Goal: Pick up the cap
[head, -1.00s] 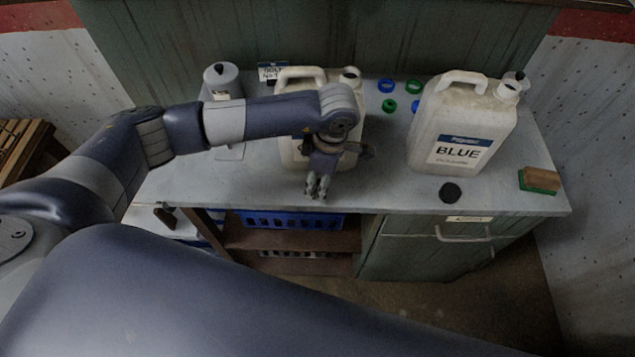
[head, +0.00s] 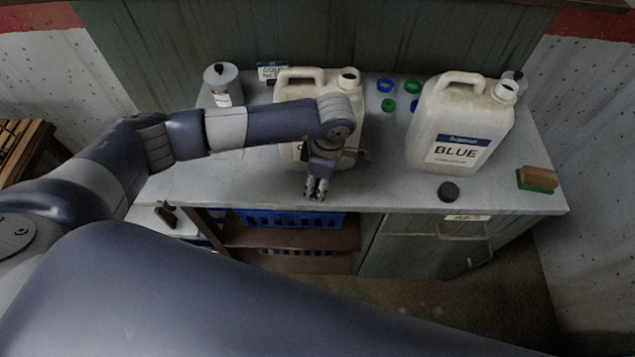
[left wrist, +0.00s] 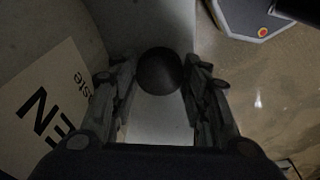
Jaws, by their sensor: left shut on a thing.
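A round black cap (left wrist: 159,71) sits between the fingertips of my left gripper (left wrist: 160,85) in the left wrist view. The gripper is shut on it. In the head view my left gripper (head: 317,188) points down just above the counter's front part, before the left white canister (head: 292,92); the held cap is hard to make out there. Another black cap (head: 449,191) lies flat on the counter in front of the canister labelled BLUE (head: 462,120). The left canister has an open neck, and my arm covers much of it. My right gripper is not in view.
The grey counter (head: 385,190) is clear between the gripper and the other cap. Blue and green rings (head: 389,105) lie at the back between the canisters. A grey container (head: 222,84) stands back left.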

